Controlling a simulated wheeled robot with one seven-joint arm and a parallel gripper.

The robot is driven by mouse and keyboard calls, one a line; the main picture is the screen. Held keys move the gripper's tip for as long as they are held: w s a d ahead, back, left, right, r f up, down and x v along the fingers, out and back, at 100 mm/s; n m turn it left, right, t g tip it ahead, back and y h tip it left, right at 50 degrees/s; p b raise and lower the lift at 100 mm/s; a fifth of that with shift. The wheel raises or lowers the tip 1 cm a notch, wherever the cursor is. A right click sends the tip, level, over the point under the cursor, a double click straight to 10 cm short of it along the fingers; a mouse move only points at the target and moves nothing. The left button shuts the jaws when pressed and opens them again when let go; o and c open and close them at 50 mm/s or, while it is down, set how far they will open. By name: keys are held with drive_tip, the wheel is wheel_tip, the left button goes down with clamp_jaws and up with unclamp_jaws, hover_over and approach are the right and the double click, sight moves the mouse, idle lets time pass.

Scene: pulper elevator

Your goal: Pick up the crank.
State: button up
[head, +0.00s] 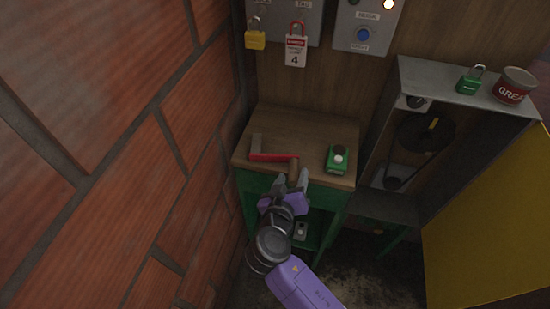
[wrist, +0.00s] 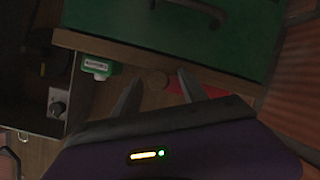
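The crank (head: 272,157) lies on the wooden top of a green-framed table (head: 320,128). It has a red bar, a grey end at its left and a brown wooden handle at its right, near the table's front edge. My gripper (head: 292,181) is at that edge, close to the handle. In the wrist view my gripper (wrist: 156,88) is open, with its two fingers apart. The crank's round handle end (wrist: 157,77) shows between the fingertips, and part of the red bar (wrist: 212,88) shows beyond one finger. I cannot tell whether the fingers touch it.
A green box with a pale knob (head: 338,159) sits right of the crank. A brick wall (head: 120,120) stands close on the left. A metal cabinet (head: 440,80) bears a green padlock (head: 470,80) and a red can (head: 514,86). A yellow panel (head: 490,230) is at right.

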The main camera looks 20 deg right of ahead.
clamp_jaws()
drive_tip(key=shift+r, duration=0.1)
wheel_tip(320, 180, up, 20)
drive_tip(key=b, duration=0.1)
idle(0.5)
drive_tip(key=c, duration=0.7)
unclamp_jaws()
clamp_jaws()
idle(0.4)
